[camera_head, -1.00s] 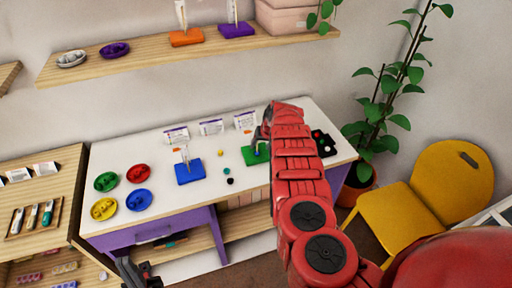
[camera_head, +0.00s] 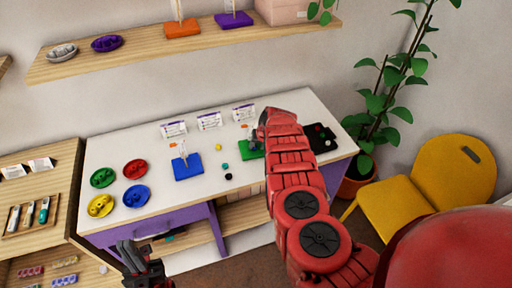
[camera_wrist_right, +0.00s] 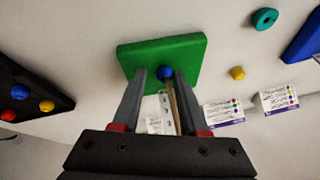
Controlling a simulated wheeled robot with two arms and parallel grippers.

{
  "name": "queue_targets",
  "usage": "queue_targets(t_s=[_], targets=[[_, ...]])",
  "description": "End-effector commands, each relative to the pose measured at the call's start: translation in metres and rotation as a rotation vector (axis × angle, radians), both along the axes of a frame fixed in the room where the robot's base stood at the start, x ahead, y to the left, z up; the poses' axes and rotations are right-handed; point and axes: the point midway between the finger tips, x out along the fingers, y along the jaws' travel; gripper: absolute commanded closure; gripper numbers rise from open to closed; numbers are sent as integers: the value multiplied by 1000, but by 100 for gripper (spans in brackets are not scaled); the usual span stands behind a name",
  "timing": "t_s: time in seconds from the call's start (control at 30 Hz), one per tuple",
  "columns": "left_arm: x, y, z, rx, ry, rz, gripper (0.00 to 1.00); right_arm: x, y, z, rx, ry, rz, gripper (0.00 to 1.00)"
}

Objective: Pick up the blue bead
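A blue bead (camera_wrist_right: 166,72) shows in the right wrist view over the green board (camera_wrist_right: 188,52), between the fingertips of my right gripper (camera_wrist_right: 163,76). Gaps show on both sides of the bead, so the gripper is open. A pale upright rod (camera_wrist_right: 174,108) runs from the bead toward the camera; I cannot tell if the bead is threaded on it. Another blue bead (camera_wrist_right: 18,62) sits on the black tray (camera_wrist_right: 40,88). In the head view my right arm partly hides the green board (camera_head: 246,150). My left gripper (camera_head: 130,252) is low at the left, off the table, its fingers unclear.
The white table (camera_head: 115,150) also holds a blue board (camera_head: 188,168), coloured dishes (camera_head: 136,196) and small cards (camera_head: 209,121). Loose yellow (camera_head: 218,147), teal (camera_head: 225,167) and dark (camera_head: 228,177) beads lie between the boards. A plant and yellow chair (camera_head: 455,170) stand right.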

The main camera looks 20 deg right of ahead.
Motion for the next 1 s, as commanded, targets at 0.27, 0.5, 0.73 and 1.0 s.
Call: queue_targets(t_s=[0.27, 0.5, 0.73, 1.0], targets=[[0, 0, 0, 0, 0, 0, 100, -1, 0, -2, 0, 2, 0, 100], [0, 0, 0, 0, 0, 0, 100, -1, -1, -1, -2, 2, -1, 100], [0, 0, -2, 0, 0, 0, 100, 1, -2, 8, -5, -3, -1, 100], [0, 0, -7, 0, 0, 0, 100, 2, 0, 36, 0, -5, -1, 100]])
